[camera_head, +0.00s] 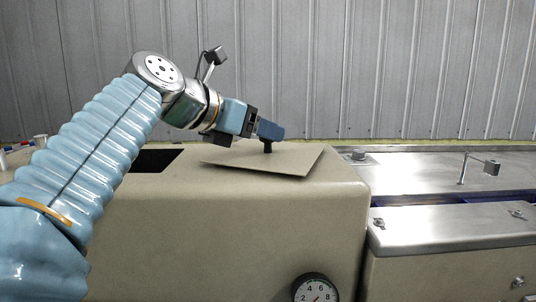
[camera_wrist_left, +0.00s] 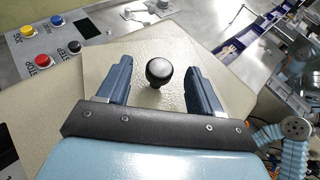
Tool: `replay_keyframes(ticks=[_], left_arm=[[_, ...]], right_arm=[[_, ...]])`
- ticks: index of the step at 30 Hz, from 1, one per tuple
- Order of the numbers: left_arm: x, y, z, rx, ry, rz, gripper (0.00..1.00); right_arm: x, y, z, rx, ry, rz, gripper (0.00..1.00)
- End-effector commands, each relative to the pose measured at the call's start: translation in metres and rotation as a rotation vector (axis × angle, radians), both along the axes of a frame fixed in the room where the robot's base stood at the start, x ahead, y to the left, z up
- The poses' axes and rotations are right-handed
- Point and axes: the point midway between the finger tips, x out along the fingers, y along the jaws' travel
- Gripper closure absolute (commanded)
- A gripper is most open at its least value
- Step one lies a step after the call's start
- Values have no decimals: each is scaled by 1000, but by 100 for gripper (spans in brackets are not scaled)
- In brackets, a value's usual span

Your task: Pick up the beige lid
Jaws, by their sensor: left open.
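The beige lid (camera_head: 285,160) is a thin flat plate lying on top of the beige machine housing, to the right of a dark square opening (camera_head: 158,160). A black round knob (camera_head: 267,146) stands up from the lid. In the left wrist view the lid (camera_wrist_left: 165,40) fills the middle, with its knob (camera_wrist_left: 158,71) between the fingers. My left gripper (camera_head: 270,132) is open at the knob, its blue fingers (camera_wrist_left: 158,80) on either side with gaps, so it holds nothing. In the head view the fingers hide part of the knob's top. My right gripper is out of view.
The beige housing (camera_head: 215,230) carries a round dial (camera_head: 315,290) on its front. To the right is a metal surface with a small post and bracket (camera_head: 478,165). Coloured buttons (camera_wrist_left: 50,35) sit on a panel at the left in the wrist view. A corrugated wall stands behind.

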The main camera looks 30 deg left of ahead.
Motion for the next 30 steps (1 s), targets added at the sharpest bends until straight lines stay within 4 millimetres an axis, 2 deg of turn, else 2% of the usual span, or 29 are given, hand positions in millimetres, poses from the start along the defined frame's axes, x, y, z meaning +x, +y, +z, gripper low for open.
replay_keyframes(ticks=[3, 9, 21, 22, 30], left_arm=[[7, -2, -3, -1, 1, -1, 35], [7, -2, -3, -1, 0, -1, 36], [7, -2, -3, 0, 0, 0, 97], [7, -2, -3, 0, 0, 0, 100], [7, -2, -3, 0, 0, 0, 100]], right_arm=[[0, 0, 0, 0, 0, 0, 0], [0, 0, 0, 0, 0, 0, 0], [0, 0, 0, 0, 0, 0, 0], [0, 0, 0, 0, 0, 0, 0], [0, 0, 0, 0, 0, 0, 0]])
